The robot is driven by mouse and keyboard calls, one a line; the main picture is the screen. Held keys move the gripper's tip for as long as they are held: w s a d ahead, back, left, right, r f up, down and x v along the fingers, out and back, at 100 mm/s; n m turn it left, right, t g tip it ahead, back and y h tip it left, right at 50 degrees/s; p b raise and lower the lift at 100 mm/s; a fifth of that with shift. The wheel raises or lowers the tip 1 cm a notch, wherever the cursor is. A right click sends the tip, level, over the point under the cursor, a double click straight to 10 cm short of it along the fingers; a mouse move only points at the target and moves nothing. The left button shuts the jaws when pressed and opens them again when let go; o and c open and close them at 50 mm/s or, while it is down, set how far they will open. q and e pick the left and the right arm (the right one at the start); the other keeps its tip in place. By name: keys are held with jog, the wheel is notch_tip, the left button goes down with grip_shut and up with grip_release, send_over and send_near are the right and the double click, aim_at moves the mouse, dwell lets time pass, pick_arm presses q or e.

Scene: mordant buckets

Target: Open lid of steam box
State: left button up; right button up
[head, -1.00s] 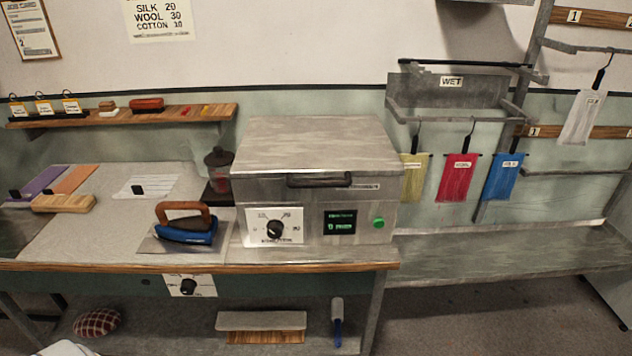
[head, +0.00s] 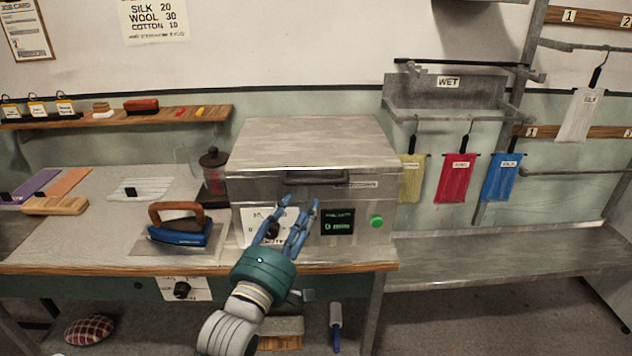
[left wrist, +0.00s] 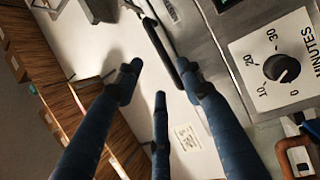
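The steam box (head: 372,215) is a metal box on the bench with its lid (head: 310,145) down. A dark bar handle (head: 315,178) runs along the lid's front edge. It also shows in the left wrist view as a dark bar (left wrist: 161,45). My left gripper (head: 296,214) is in front of the box's front panel, just below the handle. Its blue fingers are spread and empty, and they partly hide the minutes dial. In the left wrist view the fingers (left wrist: 160,82) point toward the handle, with no clear contact. My right gripper is not in view.
On the front panel are a minutes dial (left wrist: 282,68), a green display (head: 338,222) and a green button (head: 376,221). A blue iron (head: 180,231) and a dark-lidded jar (head: 214,172) stand left of the box. Coloured swatches (head: 457,178) hang at right.

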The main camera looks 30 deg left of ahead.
aim_at(315, 182)
pick_arm(q)
jog(key=p+x, duration=0.2)
jog(key=x, duration=0.8)
jog(key=shift+w+p, duration=0.3)
jog(key=shift+p, duration=0.1)
grip_shut()
